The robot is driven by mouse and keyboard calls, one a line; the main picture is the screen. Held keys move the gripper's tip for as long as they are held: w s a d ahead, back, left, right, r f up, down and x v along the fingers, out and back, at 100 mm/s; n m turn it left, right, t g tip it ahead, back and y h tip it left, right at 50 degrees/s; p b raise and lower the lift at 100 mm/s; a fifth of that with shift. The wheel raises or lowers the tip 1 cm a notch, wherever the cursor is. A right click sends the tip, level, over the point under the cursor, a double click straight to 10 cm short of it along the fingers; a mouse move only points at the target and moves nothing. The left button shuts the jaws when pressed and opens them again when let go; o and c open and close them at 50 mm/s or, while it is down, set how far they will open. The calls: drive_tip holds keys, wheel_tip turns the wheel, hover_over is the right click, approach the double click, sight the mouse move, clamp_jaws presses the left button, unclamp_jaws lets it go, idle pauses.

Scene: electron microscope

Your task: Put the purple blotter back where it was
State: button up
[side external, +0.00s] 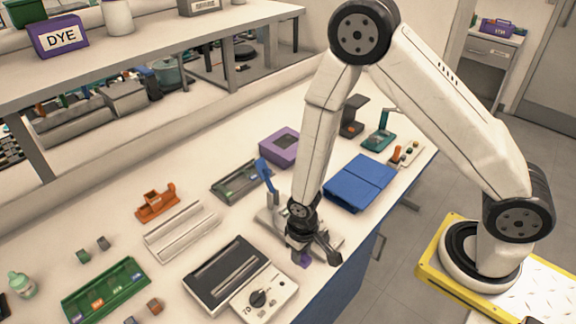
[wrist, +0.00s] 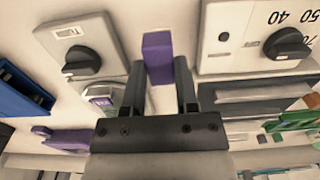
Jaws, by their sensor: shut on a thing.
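My gripper (side external: 312,252) is low over the front part of the bench, right of a dial unit.
A dial unit (side external: 264,299) joins a dark-topped unit (side external: 228,272) at left. A pale device with a blue lever (side external: 265,172) stands close behind my gripper. A blue flat case (side external: 360,182) and purple box (side external: 280,147) are farther back. In the wrist view, a black-knobbed unit (wrist: 105,28) flanks the blotter.

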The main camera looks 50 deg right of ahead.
sight(302, 255)
drive_tip(key=shift+f, duration=1.75)
drive_tip(key=shift+f, duration=0.1)
drive_tip(key=o, duration=0.9)
drive_tip(key=shift+r, duration=6.1)
